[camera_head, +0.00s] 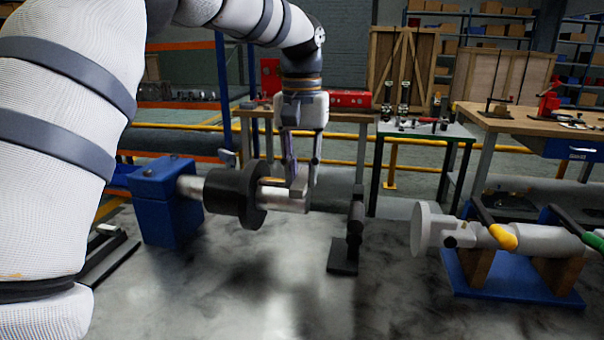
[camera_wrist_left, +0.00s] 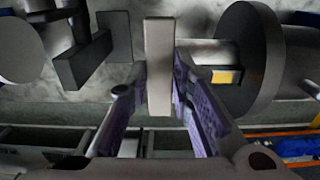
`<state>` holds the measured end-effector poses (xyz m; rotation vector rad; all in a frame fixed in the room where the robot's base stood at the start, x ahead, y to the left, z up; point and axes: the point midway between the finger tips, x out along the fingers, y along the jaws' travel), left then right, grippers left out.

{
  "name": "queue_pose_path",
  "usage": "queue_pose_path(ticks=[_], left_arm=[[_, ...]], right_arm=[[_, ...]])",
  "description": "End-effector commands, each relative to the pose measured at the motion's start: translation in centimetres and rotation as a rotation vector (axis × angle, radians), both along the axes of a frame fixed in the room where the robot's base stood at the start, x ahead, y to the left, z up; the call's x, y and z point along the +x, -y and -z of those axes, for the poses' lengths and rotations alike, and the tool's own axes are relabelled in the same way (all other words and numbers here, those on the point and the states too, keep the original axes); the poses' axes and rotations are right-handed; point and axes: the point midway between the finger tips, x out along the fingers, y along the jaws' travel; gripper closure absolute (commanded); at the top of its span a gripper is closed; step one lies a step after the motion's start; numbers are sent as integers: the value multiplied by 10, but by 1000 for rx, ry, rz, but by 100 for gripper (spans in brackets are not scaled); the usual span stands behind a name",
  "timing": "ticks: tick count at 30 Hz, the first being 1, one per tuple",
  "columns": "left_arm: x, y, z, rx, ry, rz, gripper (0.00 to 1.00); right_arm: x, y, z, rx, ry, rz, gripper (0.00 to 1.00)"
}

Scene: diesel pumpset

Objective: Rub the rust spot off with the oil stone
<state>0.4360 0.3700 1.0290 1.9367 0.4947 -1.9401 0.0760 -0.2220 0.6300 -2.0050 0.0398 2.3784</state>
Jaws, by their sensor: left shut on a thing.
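My left gripper (camera_head: 302,172) points down at the shaft's free end and is shut on the oil stone (camera_head: 299,186), a pale flat bar. In the left wrist view the stone (camera_wrist_left: 159,65) stands upright between the fingers (camera_wrist_left: 160,105). The steel shaft (camera_head: 289,201) lies level through a black round hub (camera_head: 228,194). A yellow-orange patch (camera_head: 270,181) sits on the shaft beside the hub, left of the stone; it also shows in the wrist view (camera_wrist_left: 226,77). I cannot tell whether it is the rust spot. Whether the stone touches the shaft is unclear. My right gripper is not in view.
A blue block (camera_head: 168,205) carries the shaft's left end. A dark stand (camera_head: 350,240) rises just right of the shaft end. Another shaft with a pale disc (camera_head: 422,229) lies on wooden supports over a blue base (camera_head: 510,283). The front of the grey table (camera_head: 250,305) is clear.

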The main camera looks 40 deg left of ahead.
Motion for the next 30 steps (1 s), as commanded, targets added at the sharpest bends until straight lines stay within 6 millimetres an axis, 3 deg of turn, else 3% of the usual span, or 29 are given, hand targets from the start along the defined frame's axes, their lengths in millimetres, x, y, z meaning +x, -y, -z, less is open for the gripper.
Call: queue_pose_path(ticks=[3, 14, 30], left_arm=[[0, 0, -21, 2, 12, -1, 100], [0, 0, -63, 1, 8, -1, 100], [0, 0, -66, -1, 5, 0, 100]], right_arm=[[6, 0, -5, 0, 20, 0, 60], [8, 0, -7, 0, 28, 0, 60], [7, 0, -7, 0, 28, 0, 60]])
